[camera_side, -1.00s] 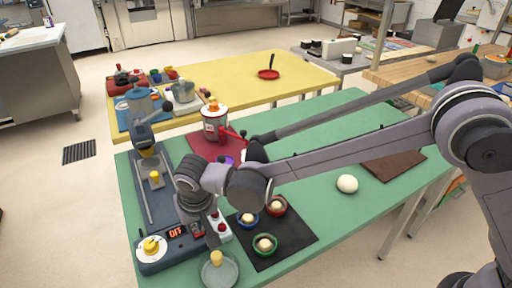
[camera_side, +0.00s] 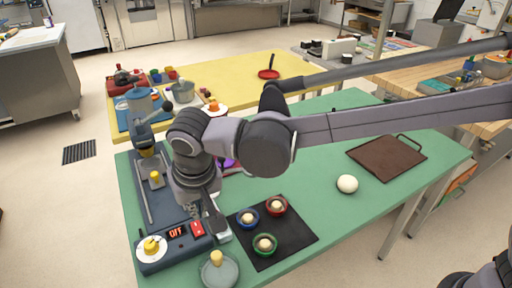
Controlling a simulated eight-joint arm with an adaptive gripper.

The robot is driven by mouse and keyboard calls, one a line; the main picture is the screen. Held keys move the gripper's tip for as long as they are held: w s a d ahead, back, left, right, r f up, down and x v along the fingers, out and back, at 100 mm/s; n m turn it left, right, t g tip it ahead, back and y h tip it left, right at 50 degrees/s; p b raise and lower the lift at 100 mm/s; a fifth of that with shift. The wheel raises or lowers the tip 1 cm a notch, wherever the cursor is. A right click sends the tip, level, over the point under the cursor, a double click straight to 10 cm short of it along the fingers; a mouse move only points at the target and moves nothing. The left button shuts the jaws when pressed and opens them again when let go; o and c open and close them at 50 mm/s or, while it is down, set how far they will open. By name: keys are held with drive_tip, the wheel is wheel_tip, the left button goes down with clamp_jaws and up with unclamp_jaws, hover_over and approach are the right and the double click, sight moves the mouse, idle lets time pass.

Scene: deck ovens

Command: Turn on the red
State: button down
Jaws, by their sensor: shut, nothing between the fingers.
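A red switch (camera_side: 197,229) sits on the front panel of a dark blue machine (camera_side: 185,247). Left of the switch, a small display (camera_side: 176,233) reads OFF in red. A yellow knob on a white dial (camera_side: 151,247) is at the panel's left end. My gripper (camera_side: 217,229) points down, shut and empty, just right of the red switch. I cannot tell whether it touches the machine. A small whitish thing (camera_side: 225,238) beside the machine is mostly hidden by my gripper.
A black mat (camera_side: 285,244) holds blue, red and green bowls. A white ball (camera_side: 347,184) and a brown tray (camera_side: 387,157) lie right on the green table (camera_side: 330,212). My arm hides the table's middle.

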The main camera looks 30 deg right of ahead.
sight(196, 224)
drive_tip(key=shift+v, duration=1.3)
drive_tip(key=shift+s, duration=0.15)
drive_tip(key=shift+w+a+r+t, duration=0.15)
drive_tip(key=shift+w+r+t, duration=0.1)
drive_tip(key=shift+w+t, duration=0.4)
drive_tip(key=shift+w, duration=0.15)
drive_tip(key=x, duration=1.4)
drive_tip(key=shift+s+f, duration=0.15)
drive_tip(key=shift+s, duration=0.05)
